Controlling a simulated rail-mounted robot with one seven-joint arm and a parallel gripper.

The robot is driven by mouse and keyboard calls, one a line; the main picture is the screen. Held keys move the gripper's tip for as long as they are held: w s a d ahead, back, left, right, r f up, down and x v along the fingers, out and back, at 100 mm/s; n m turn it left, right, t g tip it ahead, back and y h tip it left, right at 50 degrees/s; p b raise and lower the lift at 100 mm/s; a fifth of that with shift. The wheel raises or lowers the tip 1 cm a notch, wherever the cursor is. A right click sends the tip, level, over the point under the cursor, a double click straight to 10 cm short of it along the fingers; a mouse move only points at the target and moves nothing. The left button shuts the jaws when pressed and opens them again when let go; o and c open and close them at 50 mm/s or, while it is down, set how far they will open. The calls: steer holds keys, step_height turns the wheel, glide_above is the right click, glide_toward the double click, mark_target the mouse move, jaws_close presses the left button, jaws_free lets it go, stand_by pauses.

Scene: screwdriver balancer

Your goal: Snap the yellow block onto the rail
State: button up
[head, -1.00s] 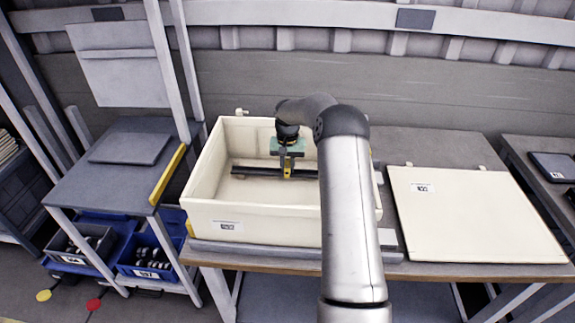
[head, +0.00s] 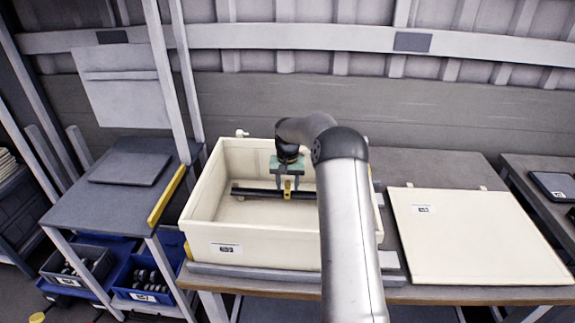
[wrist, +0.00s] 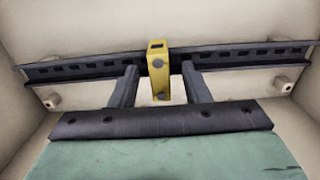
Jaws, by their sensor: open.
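The yellow block (head: 287,188) sits upright on the dark slotted rail (head: 256,193) inside the cream box. In the wrist view the block (wrist: 159,62) overlaps the rail (wrist: 85,67) near its middle and hangs below its lower edge. Whether it is fully clipped cannot be told. My gripper (head: 288,183) reaches down into the box, in front of the block. In the wrist view my gripper (wrist: 160,82) is open, with one finger on each side of the block and gaps showing between. The block's back is hidden.
The box (head: 250,259) has high walls around my gripper. A cream lid or panel (head: 470,238) lies on the bench at the right. A grey side table (head: 90,200) with blue bins (head: 150,279) below stands at the left.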

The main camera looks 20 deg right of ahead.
step_height(320, 180, up, 16)
steer(key=b, duration=0.1)
stand_by(0.4)
step_height(320, 180, up, 12)
steer(key=p, duration=1)
